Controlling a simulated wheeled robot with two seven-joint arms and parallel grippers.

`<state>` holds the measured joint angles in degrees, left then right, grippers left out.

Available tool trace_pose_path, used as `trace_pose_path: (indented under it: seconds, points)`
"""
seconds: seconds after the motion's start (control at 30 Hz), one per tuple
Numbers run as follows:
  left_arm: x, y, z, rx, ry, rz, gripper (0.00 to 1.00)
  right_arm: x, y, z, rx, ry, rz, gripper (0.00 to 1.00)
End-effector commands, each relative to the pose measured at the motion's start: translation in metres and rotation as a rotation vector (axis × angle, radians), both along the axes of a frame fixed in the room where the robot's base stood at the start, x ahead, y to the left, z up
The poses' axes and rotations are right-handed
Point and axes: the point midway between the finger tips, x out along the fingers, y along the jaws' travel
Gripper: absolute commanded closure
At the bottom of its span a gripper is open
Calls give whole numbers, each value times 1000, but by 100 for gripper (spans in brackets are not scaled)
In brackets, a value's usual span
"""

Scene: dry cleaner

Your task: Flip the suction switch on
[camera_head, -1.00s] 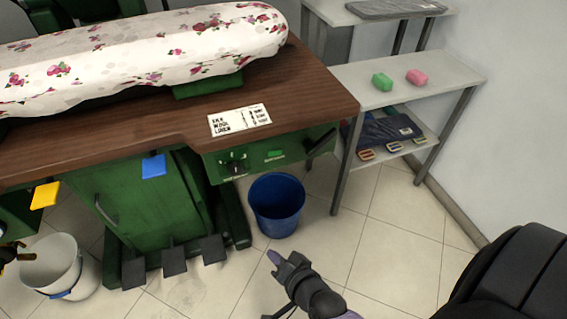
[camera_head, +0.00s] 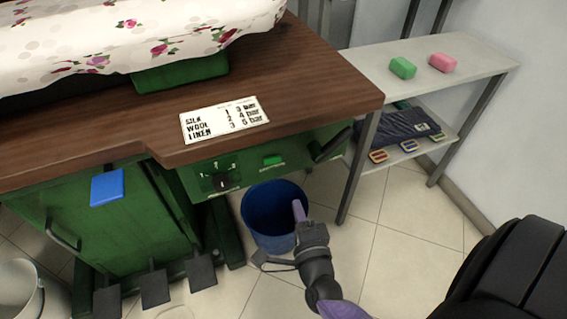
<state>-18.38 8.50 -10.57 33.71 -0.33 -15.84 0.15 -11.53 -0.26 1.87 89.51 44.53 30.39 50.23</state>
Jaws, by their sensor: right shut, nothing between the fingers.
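The front panel (camera_head: 250,143) of the green ironing table carries a small green rocker switch (camera_head: 272,160) with a label too small to read. I cannot tell from the picture which way it is tipped. To its left is a black rotary knob (camera_head: 221,182) with numbers around it. My right gripper (camera_head: 299,210) is shut and empty, its purple fingertips pointing up. In the picture it is below and right of the switch, in front of the blue bucket, apart from the panel. My left gripper is not in view.
A card (camera_head: 225,119) listing silk, wool and linen pressures lies on the wooden top (camera_head: 300,80). A dark handle (camera_head: 330,145) sits right of the switch. A blue bucket (camera_head: 258,238) stands below the panel. A shelf (camera_head: 470,75) with soaps is at right. Pedals (camera_head: 155,288) stand lower left.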

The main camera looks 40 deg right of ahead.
Motion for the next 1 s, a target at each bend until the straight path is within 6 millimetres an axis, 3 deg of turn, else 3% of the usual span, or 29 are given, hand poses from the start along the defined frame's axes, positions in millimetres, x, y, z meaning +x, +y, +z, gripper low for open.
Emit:
trace_pose_path:
  seconds: [0.5, 0.7, 1.0]
  points:
    - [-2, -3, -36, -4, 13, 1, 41, 99, -40, -5, 0, 2, 1, 100]
    - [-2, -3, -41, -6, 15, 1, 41, 115, -47, -2, 0, 2, 1, 100]
    - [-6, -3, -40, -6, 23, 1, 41, 117, -48, -1, 0, 2, 2, 100]
